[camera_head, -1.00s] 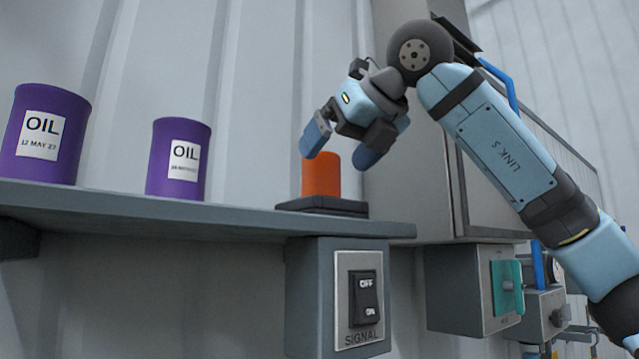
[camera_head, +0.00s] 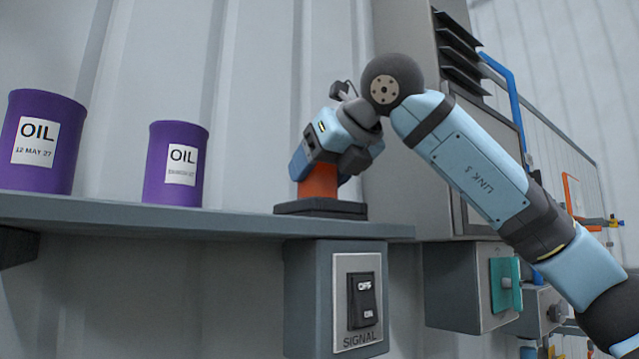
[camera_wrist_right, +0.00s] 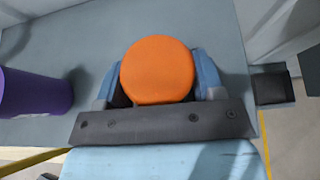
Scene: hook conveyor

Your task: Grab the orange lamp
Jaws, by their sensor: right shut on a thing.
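The orange lamp (camera_head: 318,183) stands upright on a dark square base (camera_head: 321,208) on the shelf. My right gripper (camera_head: 318,172) is down over it from above, with a blue finger on either side, and hides its upper part in the head view. In the right wrist view the lamp's round orange top (camera_wrist_right: 157,70) sits between the two blue fingers of my right gripper (camera_wrist_right: 157,84), which is shut on it. My left gripper is not in view.
Two purple oil cans (camera_head: 40,142) (camera_head: 176,163) stand on the grey shelf (camera_head: 130,217) to the left. A signal switch box (camera_head: 337,297) hangs below the shelf. A grey cabinet (camera_head: 420,150) is behind my right arm.

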